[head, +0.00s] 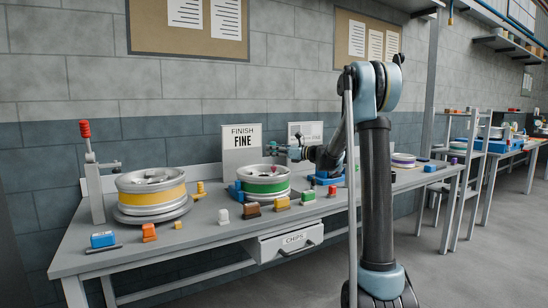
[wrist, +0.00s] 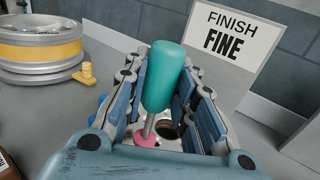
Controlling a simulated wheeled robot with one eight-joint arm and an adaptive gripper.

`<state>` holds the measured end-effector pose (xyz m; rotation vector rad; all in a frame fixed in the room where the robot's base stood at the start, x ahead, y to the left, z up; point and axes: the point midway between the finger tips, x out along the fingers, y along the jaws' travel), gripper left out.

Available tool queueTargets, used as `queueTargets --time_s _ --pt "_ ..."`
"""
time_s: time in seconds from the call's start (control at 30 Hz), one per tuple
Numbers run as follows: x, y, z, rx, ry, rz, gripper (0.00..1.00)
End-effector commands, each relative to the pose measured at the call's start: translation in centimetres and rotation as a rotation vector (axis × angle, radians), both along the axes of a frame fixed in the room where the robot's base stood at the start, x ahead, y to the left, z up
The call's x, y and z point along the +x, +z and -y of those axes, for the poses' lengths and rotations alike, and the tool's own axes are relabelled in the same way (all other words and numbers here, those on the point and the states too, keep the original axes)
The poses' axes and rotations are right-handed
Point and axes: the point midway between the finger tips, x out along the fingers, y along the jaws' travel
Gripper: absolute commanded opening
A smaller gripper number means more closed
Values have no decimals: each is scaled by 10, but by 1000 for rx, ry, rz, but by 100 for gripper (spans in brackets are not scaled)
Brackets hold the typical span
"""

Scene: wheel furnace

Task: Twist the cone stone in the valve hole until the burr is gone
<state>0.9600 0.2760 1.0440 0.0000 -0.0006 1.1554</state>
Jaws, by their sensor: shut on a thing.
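My gripper (head: 284,151) is over the wheel with the green band (head: 264,188) on the bench. In the wrist view my gripper (wrist: 163,88) is shut on the teal handle of the cone stone tool (wrist: 164,76). Its metal shank runs down to a pink cone stone (wrist: 146,139) at the wheel's pale face. The tool leans a little in the picture. A dark round hole (wrist: 164,130) shows beside the shank. I cannot tell whether the cone sits in the valve hole. No burr can be made out.
A wheel with a yellow band (head: 151,194) stands on a turntable at left, near a red-handled lever post (head: 91,170). A FINISH FINE sign (head: 242,150) stands behind. Several small coloured blocks line the bench front, above a CHIPS drawer (head: 291,242).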

Motion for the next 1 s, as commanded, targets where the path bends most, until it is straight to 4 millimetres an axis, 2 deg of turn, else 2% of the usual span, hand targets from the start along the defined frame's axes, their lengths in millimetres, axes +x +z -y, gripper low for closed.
queueTargets --time_s 0.7,1.0 --pt "0 47 0 0 0 0 1" --pt "0 60 0 0 0 0 1"
